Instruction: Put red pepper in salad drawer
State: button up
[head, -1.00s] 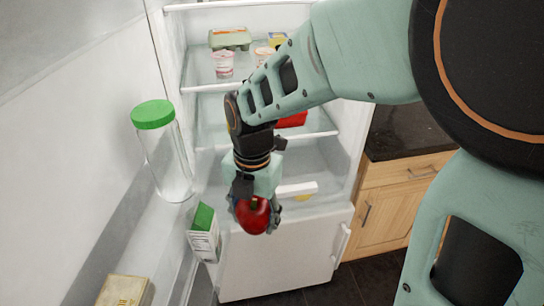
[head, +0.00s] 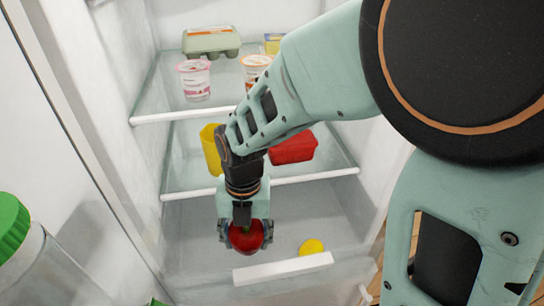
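The red pepper (head: 246,238) is round with a green stem, and in the head view it sits between the fingers of my gripper (head: 243,236). My gripper is shut on it and points down, holding it in front of or over the salad drawer (head: 200,240) at the bottom of the fridge. The drawer has a white front bar (head: 283,268) and clear walls, and looks open at the top. A yellow round item (head: 311,247) lies in it, to the right of the pepper. Whether the pepper is inside the drawer's rim is hard to tell.
Above the drawer, a shelf (head: 300,179) holds a red container (head: 293,148) and a yellow item (head: 212,148). The upper shelf holds an egg carton (head: 211,41) and two cups (head: 195,79). A green-lidded jar (head: 30,255) stands in the door at left.

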aim_at(250, 262)
jog(key=shift+w+f, duration=0.1)
jog(key=shift+f, duration=0.6)
notch_tip(250, 262, down, 10)
jog(key=shift+w+r+b, duration=0.1)
jog(key=shift+b, duration=0.8)
jog(key=shift+f, duration=0.2)
jog(key=o, duration=1.4)
jog(key=shift+c, duration=0.2)
jog(key=r, duration=0.4)
jog(key=r+p, duration=0.1)
jog(key=r, duration=0.3)
jog(key=r+p, duration=0.1)
jog(key=r, duration=0.3)
jog(key=shift+d+r, duration=0.2)
jog(key=shift+d, duration=0.05)
